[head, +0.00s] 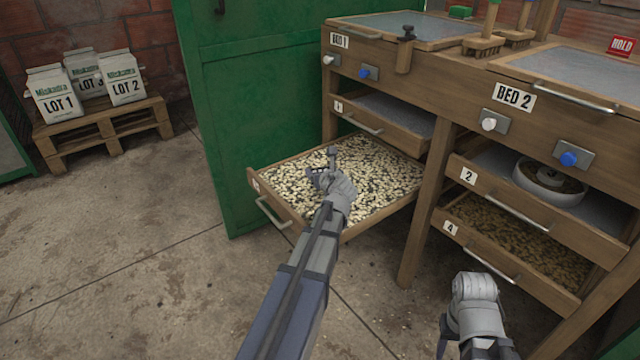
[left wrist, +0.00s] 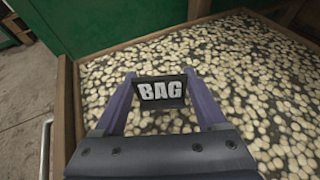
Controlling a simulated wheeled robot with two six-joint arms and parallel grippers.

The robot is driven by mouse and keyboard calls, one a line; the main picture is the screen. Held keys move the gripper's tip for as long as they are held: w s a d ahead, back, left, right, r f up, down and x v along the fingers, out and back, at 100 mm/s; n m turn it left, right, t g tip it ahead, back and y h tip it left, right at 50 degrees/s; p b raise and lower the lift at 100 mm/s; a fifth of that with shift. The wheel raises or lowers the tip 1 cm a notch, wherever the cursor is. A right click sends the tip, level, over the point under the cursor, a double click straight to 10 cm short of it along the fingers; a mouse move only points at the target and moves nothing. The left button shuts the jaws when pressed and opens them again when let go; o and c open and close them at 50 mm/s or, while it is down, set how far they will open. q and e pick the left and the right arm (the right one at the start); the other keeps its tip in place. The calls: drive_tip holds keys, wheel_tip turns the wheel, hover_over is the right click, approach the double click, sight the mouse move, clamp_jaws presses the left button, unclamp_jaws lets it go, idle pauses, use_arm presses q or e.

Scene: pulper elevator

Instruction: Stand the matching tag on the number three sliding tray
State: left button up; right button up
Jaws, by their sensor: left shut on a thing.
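My left gripper (head: 320,171) is shut on a small dark tag (left wrist: 160,92) that reads BAG in white letters. The tag faces the left wrist camera, upright between the two fingers. Gripper and tag are over the pulled-out tray (head: 386,211) full of pale beans, below trays BED 1 and 1. Its front plate (head: 255,184) is too small to read surely; the other trays show 1, 2 and 4. Whether the tag touches the beans I cannot tell. Of my right arm only a grey part shows at the lower right; its fingers are not visible.
A HOLD tag (head: 622,45) stands on the top tray BED 2 (head: 514,97). Tray 2 holds a round pale bowl (head: 549,182); tray 4 (head: 520,240) holds brown beans. A green door (head: 262,110) stands behind. Bags marked LOT sit on a pallet (head: 105,132).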

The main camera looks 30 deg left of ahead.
use_arm(q)
drive_tip(key=shift+f+b, duration=1.2)
drive_tip(key=shift+f, duration=0.4)
drive_tip(key=shift+f, duration=0.2)
drive_tip(key=o, duration=1.2)
drive_tip(key=shift+r, duration=0.1)
drive_tip(key=shift+o, duration=0.2)
drive_tip(key=shift+s+d+r, duration=0.1)
drive_tip(key=shift+r, duration=0.2)
drive_tip(key=p+v, duration=0.4)
drive_tip(key=v, duration=0.6)
drive_tip(key=shift+s+d+r, duration=0.1)
drive_tip(key=shift+s, duration=0.05)
drive_tip(key=shift+s+d+r+p, duration=0.15)
drive_tip(key=shift+s+d+p, duration=0.15)
drive_tip(key=shift+s+d, duration=0.15)
